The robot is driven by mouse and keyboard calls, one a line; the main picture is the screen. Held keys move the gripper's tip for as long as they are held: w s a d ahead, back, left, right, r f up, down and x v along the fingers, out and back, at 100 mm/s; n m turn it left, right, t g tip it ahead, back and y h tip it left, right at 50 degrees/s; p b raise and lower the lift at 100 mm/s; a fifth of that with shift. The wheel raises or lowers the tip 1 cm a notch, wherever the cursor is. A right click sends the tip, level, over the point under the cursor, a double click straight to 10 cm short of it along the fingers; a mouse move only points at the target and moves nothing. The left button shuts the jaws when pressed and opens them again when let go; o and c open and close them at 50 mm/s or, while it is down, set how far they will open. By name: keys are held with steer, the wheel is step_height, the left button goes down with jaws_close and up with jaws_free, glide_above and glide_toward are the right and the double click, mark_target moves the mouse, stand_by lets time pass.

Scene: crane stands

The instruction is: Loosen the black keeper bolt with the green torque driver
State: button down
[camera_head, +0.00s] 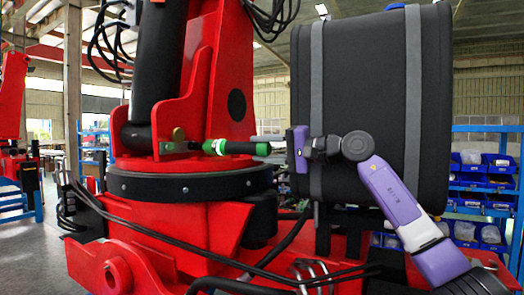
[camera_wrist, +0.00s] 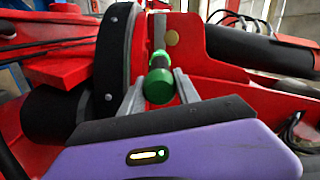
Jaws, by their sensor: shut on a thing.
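The green torque driver (camera_head: 236,147), with green bands and a black grip, lies level beside the red crane column. Its thin shaft points left to a small bracket on the red crane base. My gripper (camera_head: 274,144) is shut on the driver's right end. In the wrist view the driver's round green end (camera_wrist: 159,87) sits between my two grey fingers (camera_wrist: 158,76). I cannot make out the black keeper bolt; the area at the shaft's tip is small and partly hidden by the driver in the wrist view.
A brass-coloured disc (camera_wrist: 171,38) is on the red plate near the driver. The black turntable ring (camera_head: 190,183) lies just below it. A large black case (camera_head: 375,90) stands behind my arm. Black cables (camera_head: 200,258) cross the red base. Blue shelves with bins (camera_head: 485,180) stand at right.

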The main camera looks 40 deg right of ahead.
mark_target(269, 147)
steer(key=shift+w+a+r, duration=0.15)
steer(key=shift+w, duration=0.25)
steer(key=shift+w+a+r, duration=0.1)
steer(key=shift+w+a, duration=0.05)
steer(key=shift+w, duration=0.25)
stand_by(0.6)
steer(key=shift+a+f+b, duration=0.1)
steer(key=shift+a+b, duration=0.05)
steer(key=shift+b, duration=0.7)
stand_by(3.7)
steer(key=shift+s+d+f+b, duration=0.1)
steer(key=shift+s+d+b, duration=0.15)
steer(key=shift+s+b, duration=0.1)
steer(key=shift+b+v, duration=0.95)
steer(key=shift+v, duration=1.3)
